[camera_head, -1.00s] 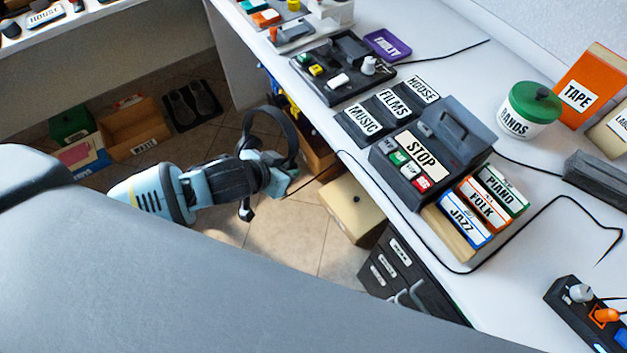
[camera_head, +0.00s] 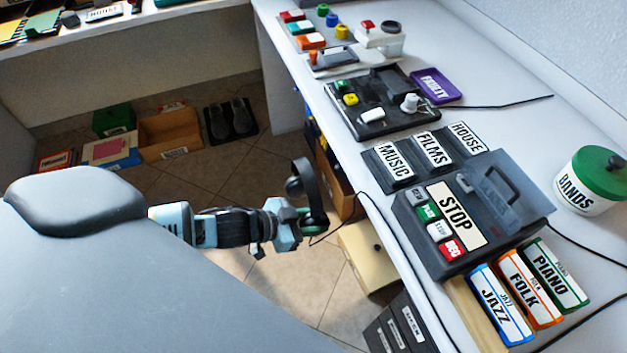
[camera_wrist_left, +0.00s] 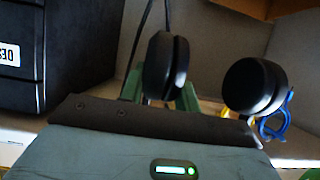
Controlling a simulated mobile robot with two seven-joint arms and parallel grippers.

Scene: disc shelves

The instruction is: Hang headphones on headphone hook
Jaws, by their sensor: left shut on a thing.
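The black headphones (camera_head: 316,190) are in my left gripper (camera_head: 300,224), held in the air beside the white counter's front edge, above the tiled floor. In the left wrist view one round ear cup (camera_wrist_left: 163,66) sits between the green fingers of my left gripper (camera_wrist_left: 160,92). The other ear cup (camera_wrist_left: 254,87) hangs to the right, in front of a blue curved piece (camera_wrist_left: 279,115). I cannot tell whether that blue piece is the headphone hook. No hook can be clearly made out in the head view. My right gripper is out of view.
The white counter (camera_head: 395,245) carries a tape player (camera_head: 470,215) and labelled boxes. Below it are a beige box (camera_head: 368,255) and a black drawer unit (camera_head: 400,325). A thin black cable hangs over the counter edge near the headphones. Boxes stand on the floor at back left.

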